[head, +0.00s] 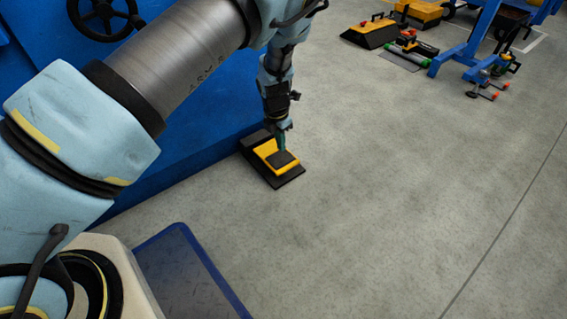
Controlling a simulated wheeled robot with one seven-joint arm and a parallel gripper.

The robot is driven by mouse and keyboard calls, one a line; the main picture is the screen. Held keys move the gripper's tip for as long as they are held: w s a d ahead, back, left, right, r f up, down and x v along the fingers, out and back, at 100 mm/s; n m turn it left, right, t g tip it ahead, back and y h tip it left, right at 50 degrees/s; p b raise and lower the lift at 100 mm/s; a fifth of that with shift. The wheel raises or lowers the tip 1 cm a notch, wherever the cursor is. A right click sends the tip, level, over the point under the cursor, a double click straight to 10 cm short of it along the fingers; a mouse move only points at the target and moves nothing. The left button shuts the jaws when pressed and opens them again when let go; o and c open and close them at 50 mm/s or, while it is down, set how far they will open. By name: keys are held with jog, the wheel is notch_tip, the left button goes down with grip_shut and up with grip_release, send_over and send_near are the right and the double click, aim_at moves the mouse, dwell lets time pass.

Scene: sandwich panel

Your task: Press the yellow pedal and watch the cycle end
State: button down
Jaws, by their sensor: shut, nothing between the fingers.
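The yellow pedal (268,148) sits on a black base on the grey floor, against the foot of the blue machine. It has a dark pad (284,160) on its top. My arm reaches down from the upper left, and my gripper (283,150) points down at the pedal. The gripper is shut and empty, with its tip at the dark pad. I cannot tell whether the tip touches the pad or whether the pedal is pressed down.
The blue machine (165,165) with a black handwheel (104,15) stands at the left. A blue-edged mat or platform (185,275) lies at the bottom. Another black and yellow unit (370,34) and a blue stand (458,52) are at the upper right.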

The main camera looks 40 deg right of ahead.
aim_at(283, 163)
jog(key=shift+d+f+b, duration=0.15)
jog(key=shift+f+b, duration=1.45)
jog(key=shift+d+f+b, duration=0.15)
jog(key=shift+f+b, duration=1.45)
